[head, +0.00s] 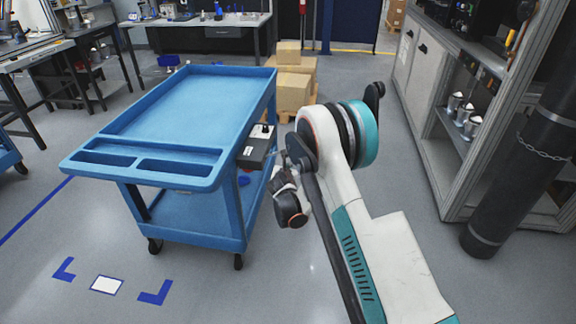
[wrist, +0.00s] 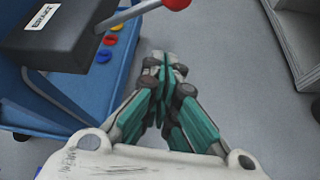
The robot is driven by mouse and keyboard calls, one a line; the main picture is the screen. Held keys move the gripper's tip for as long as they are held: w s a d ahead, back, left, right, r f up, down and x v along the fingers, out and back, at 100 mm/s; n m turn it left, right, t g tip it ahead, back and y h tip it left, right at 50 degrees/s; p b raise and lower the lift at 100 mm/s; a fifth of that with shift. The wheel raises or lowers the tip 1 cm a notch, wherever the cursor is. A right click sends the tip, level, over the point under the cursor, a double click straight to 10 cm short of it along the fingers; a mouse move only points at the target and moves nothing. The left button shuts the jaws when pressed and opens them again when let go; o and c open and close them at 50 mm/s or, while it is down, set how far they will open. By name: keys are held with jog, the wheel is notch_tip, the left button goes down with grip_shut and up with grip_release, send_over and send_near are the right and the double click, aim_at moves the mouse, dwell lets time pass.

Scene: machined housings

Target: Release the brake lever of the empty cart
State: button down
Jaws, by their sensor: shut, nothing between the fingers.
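The blue cart (head: 160,165) stands left of my arm, its top tray bare. A dark box (head: 257,147) is mounted on the cart's right side. In the wrist view this box (wrist: 65,35) has a white label, and the brake lever, a metal rod with a red ball knob (wrist: 176,4), sticks out to the right at the top edge. My gripper (wrist: 162,62) is shut and empty, below the knob in the picture and apart from it. In the head view my wrist hangs beside the cart's right side, and the fingertips are hard to make out.
Coloured round pieces (wrist: 104,55) show below the box. A grey shelving unit (head: 450,130) and a dark cylinder (head: 515,165) stand at the right. Cardboard boxes (head: 291,92) are behind the cart. Another blue cart (head: 7,155) shows at the left edge. The front floor is clear.

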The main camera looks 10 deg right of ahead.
jog(key=shift+p+v, duration=0.4)
jog(key=shift+v, duration=1.55)
jog(key=shift+a, duration=0.1)
jog(key=s+d+r+m+g, duration=0.1)
jog(key=s+d+r+m, duration=0.3)
jog(key=s+r+m, duration=0.7)
jog(key=s+d+r+m+g, duration=0.25)
jog(key=s+r+m, duration=0.35)
jog(key=r, duration=0.9)
jog(key=s+m+g+y, duration=0.1)
jog(key=s+m, duration=0.6)
jog(key=s, duration=0.8)
jog(key=s+d+r+m+y, duration=0.1)
jog(key=s+m, duration=0.6)
jog(key=s, duration=0.8)
jog(key=shift+s+d+r+g+y, duration=0.15)
jog(key=shift+s+r+g+y, duration=0.1)
jog(key=shift+s+g+y, duration=0.1)
